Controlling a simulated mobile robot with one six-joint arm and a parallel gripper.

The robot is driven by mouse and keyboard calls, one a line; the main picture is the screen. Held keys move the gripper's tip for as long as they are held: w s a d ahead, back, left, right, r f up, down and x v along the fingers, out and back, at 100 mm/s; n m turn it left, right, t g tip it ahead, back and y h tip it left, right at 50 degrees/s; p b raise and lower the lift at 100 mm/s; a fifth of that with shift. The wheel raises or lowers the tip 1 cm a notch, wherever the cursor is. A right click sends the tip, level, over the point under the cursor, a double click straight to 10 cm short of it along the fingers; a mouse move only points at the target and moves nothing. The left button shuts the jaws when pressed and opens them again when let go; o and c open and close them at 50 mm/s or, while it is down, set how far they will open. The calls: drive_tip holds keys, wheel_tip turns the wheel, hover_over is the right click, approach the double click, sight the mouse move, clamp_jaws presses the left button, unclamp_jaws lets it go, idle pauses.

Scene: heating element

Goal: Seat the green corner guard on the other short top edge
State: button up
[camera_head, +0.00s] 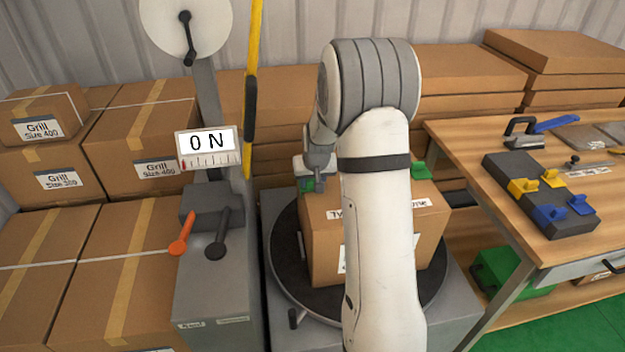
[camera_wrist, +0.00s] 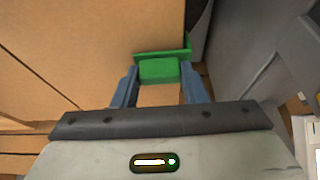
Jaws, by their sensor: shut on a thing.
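The cardboard box (camera_head: 322,240) stands on the black round turntable (camera_head: 290,262), partly hidden by my arm. My gripper (camera_head: 312,184) is at the box's left top edge. It is shut on a green corner guard (camera_head: 305,184), which also shows between the blue fingers (camera_wrist: 158,85) in the wrist view (camera_wrist: 158,69). The guard's flange lies close along the cardboard; I cannot tell whether it touches or sits fully on the edge. A second green corner guard (camera_head: 419,170) is on the right top edge of the box, partly hidden by my arm.
A yellow strap post (camera_head: 252,90) and a grey control column (camera_head: 212,270) stand left of the turntable. At right, a wooden workbench (camera_head: 465,140) carries a dark block (camera_head: 540,190) with yellow and blue guards. Stacked boxes (camera_head: 110,240) fill the left and back.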

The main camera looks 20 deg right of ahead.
drive_tip(key=shift+f+b, duration=0.15)
drive_tip(key=shift+b, duration=0.15)
idle(0.5)
drive_tip(key=o, duration=1)
drive_tip(key=v, duration=0.8)
drive_tip(key=shift+w, duration=0.1)
drive_tip(key=s+a+r, duration=0.2)
drive_tip(key=s+a, duration=0.2)
drive_tip(key=s, duration=0.5)
drive_tip(key=s+a+r+n+g, duration=0.1)
drive_tip(key=s+a+r, duration=0.1)
drive_tip(key=s, duration=0.8)
drive_tip(key=s+a+r+n+g, duration=0.1)
drive_tip(key=s+a, duration=0.4)
drive_tip(key=s, duration=0.5)
drive_tip(key=shift+s+a+r+y, duration=0.3)
drive_tip(key=shift+r+y, duration=0.1)
drive_tip(key=shift+r, duration=0.35)
